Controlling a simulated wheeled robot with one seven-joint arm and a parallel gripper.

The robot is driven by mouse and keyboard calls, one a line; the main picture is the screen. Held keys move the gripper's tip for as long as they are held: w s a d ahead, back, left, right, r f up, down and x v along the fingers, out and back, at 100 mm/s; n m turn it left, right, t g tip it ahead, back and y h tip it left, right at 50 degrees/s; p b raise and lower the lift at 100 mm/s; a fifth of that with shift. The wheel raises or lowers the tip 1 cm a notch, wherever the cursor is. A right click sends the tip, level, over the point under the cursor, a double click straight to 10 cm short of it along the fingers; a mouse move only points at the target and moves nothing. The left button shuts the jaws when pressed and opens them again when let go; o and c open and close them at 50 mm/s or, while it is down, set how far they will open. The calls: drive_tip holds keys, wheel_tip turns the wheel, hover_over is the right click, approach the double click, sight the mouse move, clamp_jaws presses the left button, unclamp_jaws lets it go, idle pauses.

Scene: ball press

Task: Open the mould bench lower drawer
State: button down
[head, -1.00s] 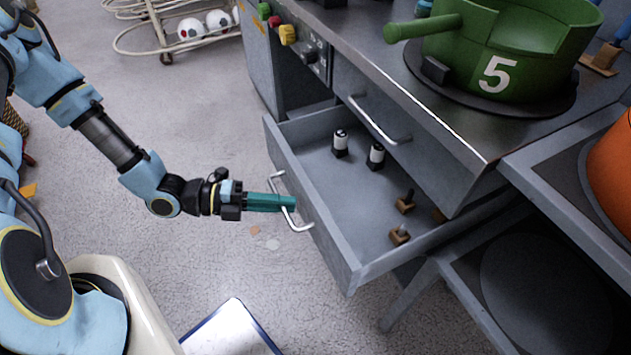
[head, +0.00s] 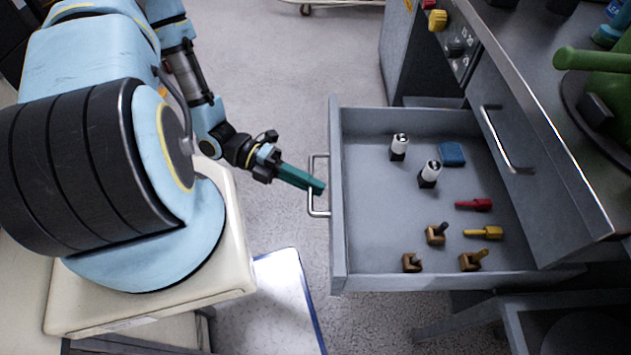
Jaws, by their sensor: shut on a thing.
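The lower drawer (head: 336,240) of the grey mould bench is pulled well out. Its inside shows from above. My gripper (head: 318,188) has teal fingers and is shut on the drawer's metal bar handle (head: 312,203), at the middle of the drawer front. The fingertips partly hide the handle. Above the lower drawer, the upper drawer (head: 540,190) of the bench is closed, with its own bar handle (head: 497,140).
In the drawer lie white-and-black bottles (head: 430,172), a blue block (head: 452,154), a red tool (head: 474,204), a yellow tool (head: 483,232) and several brown stamps (head: 436,234). A white, blue-edged panel (head: 280,300) lies low in front. Clear floor lies left of the drawer.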

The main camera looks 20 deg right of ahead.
drive_tip(key=shift+w, duration=0.1)
drive_tip(key=c, duration=0.9)
unclamp_jaws()
drive_tip(key=b+v, duration=0.1)
drive_tip(key=v, duration=0.9)
drive_tip(key=shift+w+a+r+b, duration=0.1)
drive_tip(key=shift+w+a+b, duration=0.1)
drive_tip(key=shift+a+b, duration=0.15)
